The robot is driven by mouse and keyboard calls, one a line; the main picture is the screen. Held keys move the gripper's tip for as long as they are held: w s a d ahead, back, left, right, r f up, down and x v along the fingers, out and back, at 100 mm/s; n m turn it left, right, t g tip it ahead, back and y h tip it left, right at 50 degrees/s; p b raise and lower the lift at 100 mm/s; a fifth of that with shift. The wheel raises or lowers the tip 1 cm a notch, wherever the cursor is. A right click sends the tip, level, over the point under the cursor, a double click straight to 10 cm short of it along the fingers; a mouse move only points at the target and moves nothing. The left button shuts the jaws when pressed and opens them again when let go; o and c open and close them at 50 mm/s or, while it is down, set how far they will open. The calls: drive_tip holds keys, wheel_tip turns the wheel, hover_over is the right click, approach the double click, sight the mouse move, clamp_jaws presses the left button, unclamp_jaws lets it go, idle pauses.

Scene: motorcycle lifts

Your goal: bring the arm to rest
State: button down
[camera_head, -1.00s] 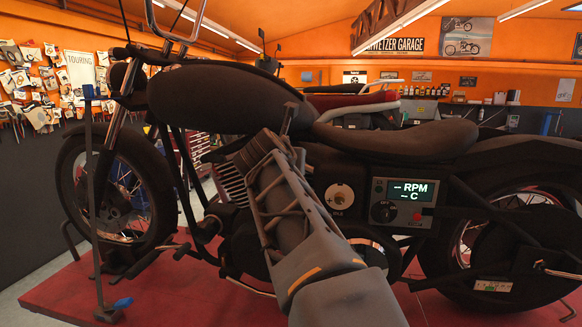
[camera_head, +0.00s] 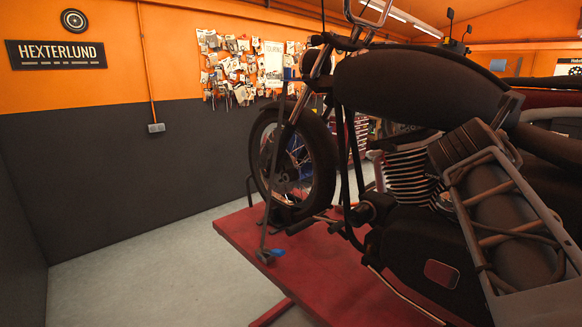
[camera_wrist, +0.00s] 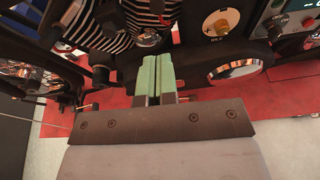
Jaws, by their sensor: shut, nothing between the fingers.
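My gripper (camera_wrist: 157,76) shows in the wrist view, its two pale green fingers side by side and closed with nothing between them. It points toward the motorcycle's engine (camera_wrist: 108,22), and I cannot tell the exact gap. In the head view my arm reaches up from the lower right in front of the dark motorcycle (camera_head: 420,85). My fingers cannot be made out there.
The motorcycle stands on a red lift platform (camera_head: 310,268). A knob with plus and minus marks (camera_wrist: 221,22) and part of a control panel (camera_wrist: 297,22) lie right of my fingers. Grey floor (camera_head: 150,275) is clear at left. A tool board (camera_head: 235,68) hangs behind.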

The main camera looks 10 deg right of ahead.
drive_tip(key=a+f+m+g+y, duration=0.1)
drive_tip(key=a+f+m+y, duration=0.2)
drive_tip(key=f+m, duration=0.5)
drive_tip(key=a+f+m+g+y, duration=0.1)
drive_tip(key=a+f+m+y, duration=0.15)
drive_tip(key=f+m, duration=0.55)
drive_tip(key=s+a+f+m+g+y, duration=0.1)
drive_tip(key=s+a+f+m+y, duration=0.2)
drive_tip(key=a+f, duration=0.4)
drive_tip(key=s+a+f+m+g+y, duration=0.1)
drive_tip(key=s+a+f+m+y, duration=0.2)
drive_tip(key=a+f, duration=0.5)
drive_tip(key=s+a+m, duration=0.1)
drive_tip(key=a+m, duration=0.1)
drive_tip(key=shift+s+a+f+m, duration=0.2)
drive_tip(key=shift+s+a+m, duration=0.1)
